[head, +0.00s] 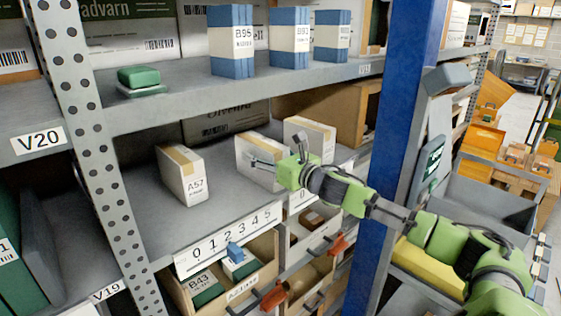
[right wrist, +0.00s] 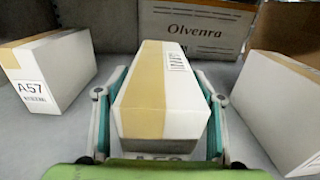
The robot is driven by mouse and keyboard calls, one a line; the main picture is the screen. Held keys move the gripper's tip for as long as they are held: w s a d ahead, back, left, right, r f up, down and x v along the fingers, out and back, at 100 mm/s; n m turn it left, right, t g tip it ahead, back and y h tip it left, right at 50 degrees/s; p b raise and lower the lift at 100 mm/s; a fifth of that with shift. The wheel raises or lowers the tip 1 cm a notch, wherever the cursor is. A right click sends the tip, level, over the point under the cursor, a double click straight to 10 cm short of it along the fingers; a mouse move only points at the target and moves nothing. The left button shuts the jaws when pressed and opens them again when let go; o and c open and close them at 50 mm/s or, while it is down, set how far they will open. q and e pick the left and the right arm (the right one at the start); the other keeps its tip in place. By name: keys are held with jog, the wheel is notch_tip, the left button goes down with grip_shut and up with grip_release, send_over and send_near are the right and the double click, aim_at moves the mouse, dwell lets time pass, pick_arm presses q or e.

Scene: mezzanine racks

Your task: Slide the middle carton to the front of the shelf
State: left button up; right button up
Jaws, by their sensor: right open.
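Three white cartons with tan tape stand on the middle shelf (head: 150,222). The middle carton (head: 256,148) is partly hidden by my right gripper (head: 276,156). In the right wrist view the middle carton (right wrist: 165,95) stands between the two fingers of my right gripper (right wrist: 160,78), one on each side. The fingers are open; I cannot tell whether they touch its sides. The left carton (head: 183,175), marked A57, stands apart, also in the right wrist view (right wrist: 48,72). The right carton (head: 310,134) shows there too (right wrist: 275,110). My left gripper is not in view.
A strip numbered 0 to 5 (head: 230,240) runs along the shelf's front edge. Larger boxes, one marked Olvenra (right wrist: 192,26), stand behind. A blue post (head: 402,110) rises beside my right arm. Blue boxes (head: 231,42) stand on the shelf above; bins (head: 240,285) sit below.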

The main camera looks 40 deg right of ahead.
jog(key=shift+s+d+f, duration=0.1)
jog(key=shift+s, duration=2.15)
jog(key=shift+s+d, duration=0.1)
jog(key=shift+s, duration=2.15)
jog(key=shift+s+d, duration=0.1)
jog(key=shift+s, duration=1)
